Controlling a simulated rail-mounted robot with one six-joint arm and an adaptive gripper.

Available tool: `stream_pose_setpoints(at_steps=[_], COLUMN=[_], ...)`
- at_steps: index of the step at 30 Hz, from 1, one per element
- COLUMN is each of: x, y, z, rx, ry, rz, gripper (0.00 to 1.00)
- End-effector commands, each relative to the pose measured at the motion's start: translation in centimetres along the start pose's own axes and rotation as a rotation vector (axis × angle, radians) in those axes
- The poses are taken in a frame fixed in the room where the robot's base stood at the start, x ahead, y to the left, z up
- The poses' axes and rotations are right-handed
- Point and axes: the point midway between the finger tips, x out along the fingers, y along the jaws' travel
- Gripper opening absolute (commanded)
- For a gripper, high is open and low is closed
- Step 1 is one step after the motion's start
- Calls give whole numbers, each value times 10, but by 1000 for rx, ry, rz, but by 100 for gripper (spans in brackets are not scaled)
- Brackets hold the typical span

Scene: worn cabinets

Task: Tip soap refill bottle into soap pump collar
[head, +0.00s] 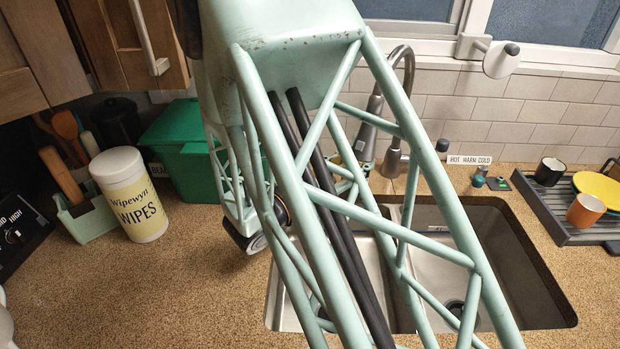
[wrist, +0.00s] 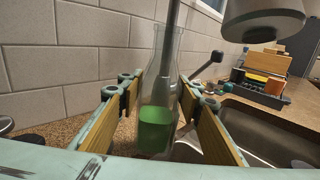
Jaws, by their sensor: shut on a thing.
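A clear bottle (wrist: 153,128) with green liquid in its lower part stands between the fingers of my gripper (wrist: 158,92) in the wrist view. My gripper is shut on it, with a wood-faced finger on each side. The bottle looks roughly upright, and a grey faucet pipe shows behind its neck. In the head view my arm's lattice hides most of the gripper and the bottle. Small dark and teal fittings (head: 478,181) sit on the counter behind the sink; I cannot tell whether one is the soap pump collar.
The faucet (head: 408,62) arches near my arm, and its spray head (wrist: 262,18) hangs close in the wrist view. A double sink (head: 520,270) lies below. A drying rack (head: 560,215) stands right; wipes (head: 130,195) and a green bin (head: 178,150) stand left.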

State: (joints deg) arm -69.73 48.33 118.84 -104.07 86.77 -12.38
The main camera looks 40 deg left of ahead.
Motion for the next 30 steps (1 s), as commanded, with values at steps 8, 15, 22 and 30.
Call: stream_pose_setpoints(at_steps=[8, 15, 22, 30], x=[3, 3, 3, 3], y=[2, 2, 3, 5], z=[2, 2, 6, 9], rx=[-1, -4, -58, -188], ry=[0, 0, 0, 1], rz=[-3, -2, -2, -2], gripper=[8, 8, 8, 8])
